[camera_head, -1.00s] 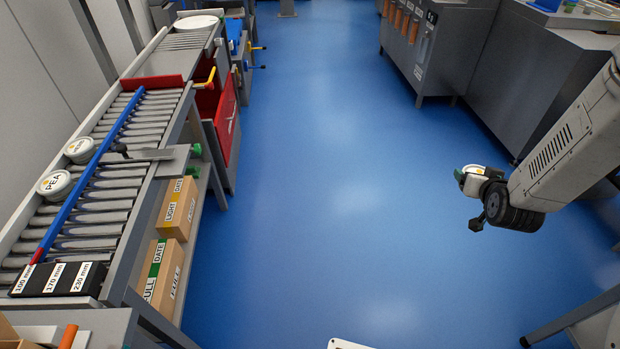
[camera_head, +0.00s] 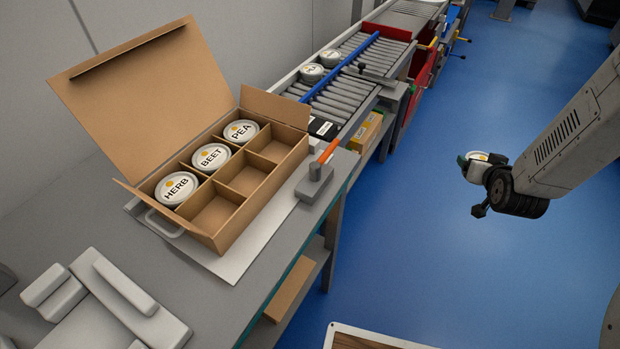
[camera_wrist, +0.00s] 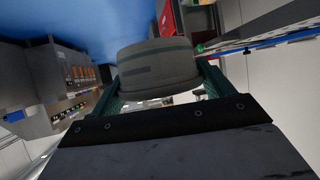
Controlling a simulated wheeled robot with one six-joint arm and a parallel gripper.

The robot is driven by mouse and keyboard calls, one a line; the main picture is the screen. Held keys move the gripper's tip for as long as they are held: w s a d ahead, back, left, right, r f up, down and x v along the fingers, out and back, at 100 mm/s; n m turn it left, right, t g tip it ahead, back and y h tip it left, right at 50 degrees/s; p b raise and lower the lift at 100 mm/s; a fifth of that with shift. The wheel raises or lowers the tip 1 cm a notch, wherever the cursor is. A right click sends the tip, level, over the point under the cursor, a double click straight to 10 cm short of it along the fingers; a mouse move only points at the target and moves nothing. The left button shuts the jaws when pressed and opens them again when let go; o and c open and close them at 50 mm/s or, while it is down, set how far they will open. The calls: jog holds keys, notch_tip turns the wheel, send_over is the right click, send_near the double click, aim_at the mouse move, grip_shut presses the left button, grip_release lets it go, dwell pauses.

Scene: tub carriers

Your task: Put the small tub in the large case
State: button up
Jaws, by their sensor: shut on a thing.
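My gripper (camera_head: 470,165) is shut on a small white tub (camera_head: 478,157), held in the air over the blue floor at the right of the head view. In the wrist view the tub (camera_wrist: 157,68) sits between the two green fingers (camera_wrist: 160,88); its lid lettering cannot be read. The open cardboard case (camera_head: 249,204) stands on the grey bench at the left, far from my gripper, lid raised. Its back row holds three tubs: HERB (camera_head: 177,188), BEET (camera_head: 211,157) and PEA (camera_head: 241,131). The front row of three compartments looks empty.
A roller conveyor (camera_head: 345,95) beyond the case carries two tubs (camera_head: 312,73). An orange-handled tool (camera_head: 316,170) lies right of the case. Grey blocks (camera_head: 125,287) lie at the bench's near left. A wooden-topped surface (camera_head: 360,340) shows at bottom centre. Blue floor lies open between bench and arm.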

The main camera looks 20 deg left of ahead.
jog(key=s+a+r+n+g+y, duration=0.2)
jog(key=a+r+n+y, duration=0.3)
jog(key=a, duration=0.8)
jog(key=s+a+r+n+g+y, duration=0.2)
jog(key=a+r+n+y, duration=0.3)
jog(key=a, duration=0.7)
jog(key=s+a+r+n+g+y, duration=0.1)
jog(key=s+a+r+n+g, duration=0.25)
jog(key=s+a, duration=0.3)
jog(key=s+a+r+n+g+y, duration=0.1)
jog(key=s+a+r+n+g, duration=0.25)
jog(key=s+a, duration=0.3)
jog(key=s+a+f, duration=0.2)
jog(key=a+f, duration=0.1)
jog(key=a, duration=0.4)
jog(key=s+a+f, duration=0.2)
jog(key=s+a, duration=0.1)
jog(key=a, duration=0.4)
jog(key=shift+s+f, duration=0.25)
jog(key=shift+f, duration=0.15)
